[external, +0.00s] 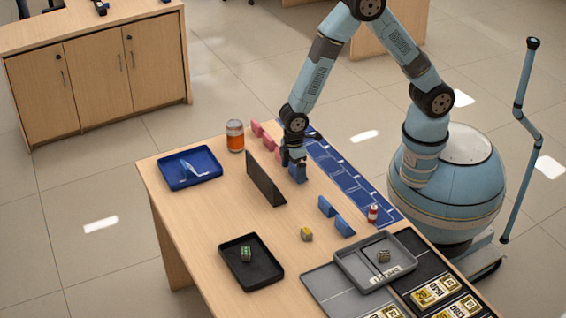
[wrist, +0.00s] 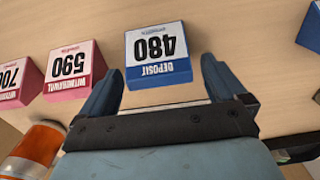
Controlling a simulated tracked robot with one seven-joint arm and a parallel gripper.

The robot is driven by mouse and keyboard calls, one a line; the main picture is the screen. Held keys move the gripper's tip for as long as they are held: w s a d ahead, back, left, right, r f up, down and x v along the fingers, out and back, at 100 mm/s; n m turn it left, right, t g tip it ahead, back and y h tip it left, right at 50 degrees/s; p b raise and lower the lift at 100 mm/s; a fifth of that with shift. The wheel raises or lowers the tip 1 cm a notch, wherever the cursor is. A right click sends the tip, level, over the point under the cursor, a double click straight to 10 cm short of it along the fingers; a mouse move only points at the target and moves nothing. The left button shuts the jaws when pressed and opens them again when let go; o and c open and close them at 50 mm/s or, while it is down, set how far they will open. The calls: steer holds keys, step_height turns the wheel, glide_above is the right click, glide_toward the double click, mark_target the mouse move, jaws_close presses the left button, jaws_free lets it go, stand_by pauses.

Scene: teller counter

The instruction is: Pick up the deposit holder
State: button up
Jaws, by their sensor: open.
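A blue block-shaped holder with a white face marked "480 DEPOSIT" (wrist: 158,52) is in the wrist view, upside down in the picture. My gripper (wrist: 160,72) is open, with one finger to each side of this holder's near part; I cannot tell whether they touch it. In the external view my gripper (external: 293,160) points down at the blue holder (external: 298,173), which stands on the counter and is partly hidden by it. Two similar blue holders (external: 327,206) (external: 344,226) stand nearer the camera; their labels cannot be read there.
Pink withdrawal holders (wrist: 77,68) stand in a row beside the blue one. A dark upright panel (external: 265,178) stands close left of my gripper. An orange jar (external: 235,136), a blue tray (external: 187,168), a black tray (external: 250,262) and a grey tray (external: 349,270) are on the counter.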

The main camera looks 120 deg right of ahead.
steer(key=c, duration=1.1)
steer(key=shift+o, duration=0.2)
